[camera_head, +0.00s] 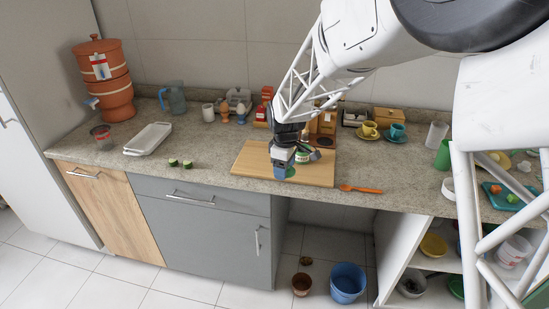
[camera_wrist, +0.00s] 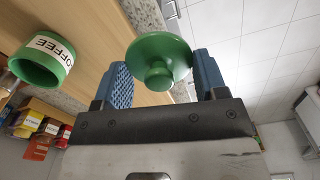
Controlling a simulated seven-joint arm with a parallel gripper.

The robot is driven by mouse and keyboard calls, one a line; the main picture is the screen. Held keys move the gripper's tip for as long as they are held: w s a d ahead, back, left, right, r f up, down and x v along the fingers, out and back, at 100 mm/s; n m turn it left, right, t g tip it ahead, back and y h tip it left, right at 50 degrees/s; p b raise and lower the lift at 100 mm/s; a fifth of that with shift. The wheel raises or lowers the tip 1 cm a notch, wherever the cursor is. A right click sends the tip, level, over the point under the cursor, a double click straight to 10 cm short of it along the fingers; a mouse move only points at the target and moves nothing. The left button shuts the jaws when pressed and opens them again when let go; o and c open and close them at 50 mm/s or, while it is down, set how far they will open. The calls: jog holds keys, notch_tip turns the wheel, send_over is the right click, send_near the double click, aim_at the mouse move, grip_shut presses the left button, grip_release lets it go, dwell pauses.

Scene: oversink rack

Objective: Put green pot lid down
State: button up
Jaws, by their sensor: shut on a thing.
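My gripper (camera_wrist: 158,82) is shut on the green pot lid (camera_wrist: 160,48), with its round knob between the two blue fingers. In the head view my gripper (camera_head: 283,168) is over the front part of the wooden board (camera_head: 247,161), and the lid is mostly hidden there. The green pot (camera_wrist: 40,66) with a COFFEE label stands open on the board, to the left of the lid in the wrist view. In the head view the pot (camera_head: 304,157) is just right of and behind my gripper, partly covered by it.
An orange utensil (camera_head: 360,189) lies right of the board. Green pieces (camera_head: 180,163) and a white tray (camera_head: 148,138) are to the left. Cups on saucers (camera_head: 369,131) and small containers stand behind.

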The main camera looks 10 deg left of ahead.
jog(key=shift+a, duration=0.15)
jog(key=w+a, duration=0.2)
jog(key=w, duration=0.3)
jog(key=w+a+f, duration=0.1)
jog(key=w+a, duration=0.1)
jog(key=w, duration=0.2)
jog(key=w+a, duration=0.2)
jog(key=w, duration=0.3)
jog(key=shift+w+a+f, duration=0.25)
jog(key=shift+w, duration=0.05)
dwell(0.4)
jog(key=shift+f, duration=1.75)
jog(key=shift+f, duration=0.1)
jog(key=o, duration=0.9)
notch_tip(320, 180, up, 12)
jog(key=shift+r, duration=0.1)
